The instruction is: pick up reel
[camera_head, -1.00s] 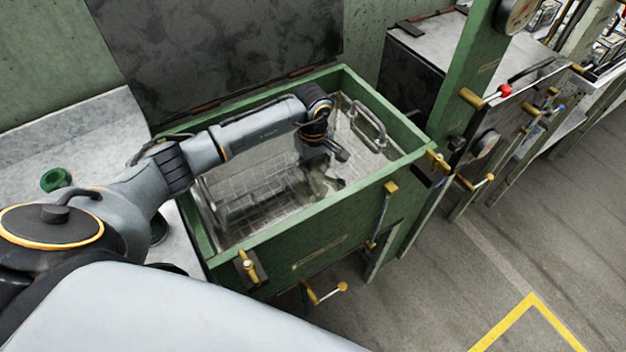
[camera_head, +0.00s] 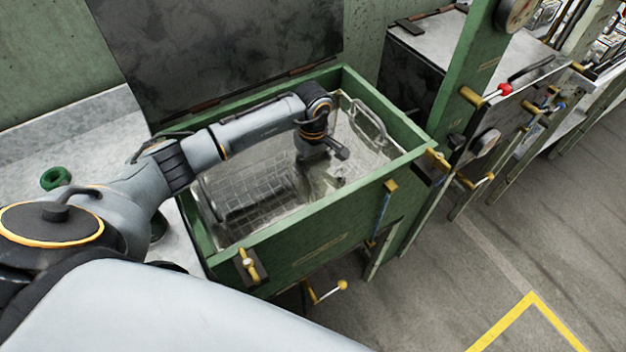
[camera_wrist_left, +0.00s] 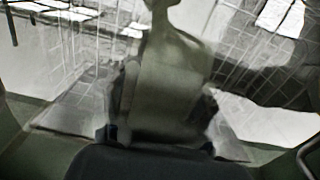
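My left arm reaches over the green-framed basin (camera_head: 318,243), and its wrist points down inside. The left gripper (camera_head: 325,178) is low in the basin, small and blurred against the water and wire mesh. In the left wrist view, a pale grey-green piece, seemingly the reel (camera_wrist_left: 170,85), fills the middle, with a narrow neck at the top and a wider body. Dark finger parts of the left gripper (camera_wrist_left: 165,128) lie on both sides of it. I cannot tell whether they touch it. My right gripper is in neither view.
A wire basket (camera_head: 245,190) lies inside the basin, with a metal handle (camera_head: 368,122) at the far right. The dark lid (camera_head: 220,50) stands open behind. A green ring (camera_head: 56,178) sits on the left counter. Yellow-handled levers (camera_head: 248,264) stick out in front.

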